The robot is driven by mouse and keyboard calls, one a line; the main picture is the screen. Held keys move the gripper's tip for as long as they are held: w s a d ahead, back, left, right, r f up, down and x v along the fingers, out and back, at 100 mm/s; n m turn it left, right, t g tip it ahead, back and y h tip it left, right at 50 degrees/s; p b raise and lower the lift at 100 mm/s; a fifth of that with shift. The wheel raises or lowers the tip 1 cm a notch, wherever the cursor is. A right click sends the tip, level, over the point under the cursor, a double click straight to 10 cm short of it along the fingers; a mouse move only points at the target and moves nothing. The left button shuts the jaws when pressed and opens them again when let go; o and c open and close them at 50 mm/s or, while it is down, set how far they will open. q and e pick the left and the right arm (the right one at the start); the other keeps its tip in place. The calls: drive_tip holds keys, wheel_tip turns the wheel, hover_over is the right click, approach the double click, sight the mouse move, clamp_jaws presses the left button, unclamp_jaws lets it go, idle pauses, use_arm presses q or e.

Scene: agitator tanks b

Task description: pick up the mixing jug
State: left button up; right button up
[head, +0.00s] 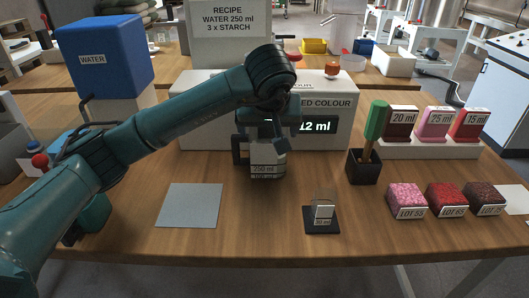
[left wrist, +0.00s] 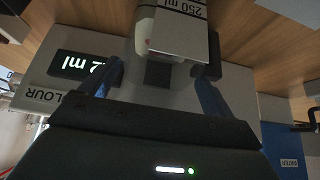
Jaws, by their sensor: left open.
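The mixing jug (head: 268,168), a pale vessel marked 250 ml, stands on the wooden table in front of the display box. My left gripper (head: 264,142) is open at the jug's upper part and hides much of it in the head view. In the left wrist view the jug (left wrist: 180,35) shows at the top with its 250 ml label. My left gripper's two blue fingers (left wrist: 160,88) stand apart there, near either side of the jug. I cannot tell whether they touch it. My right gripper is in neither view.
A grey mat (head: 190,205) lies at front left, and a small dark stand (head: 322,218) at front right. A black holder (head: 363,167) with a green-handled tool is to the right. The display box (head: 205,95) stands close behind the jug. A blue water tank (head: 105,60) is at left.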

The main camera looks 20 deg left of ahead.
use_arm(q)
drive_tip(key=shift+x, duration=1.15)
drive_tip(key=shift+r, duration=0.1)
drive_tip(key=c, duration=1.5)
drive_tip(key=shift+o, duration=0.2)
drive_tip(key=shift+r, duration=0.15)
drive_tip(key=s+d+r, duration=0.1)
drive_tip(key=s+d, duration=0.1)
drive_tip(key=s, duration=0.6)
drive_tip(key=s+d+r, duration=0.2)
drive_tip(key=s+d, duration=0.1)
drive_tip(key=s, duration=0.6)
drive_tip(key=shift+r, duration=0.15)
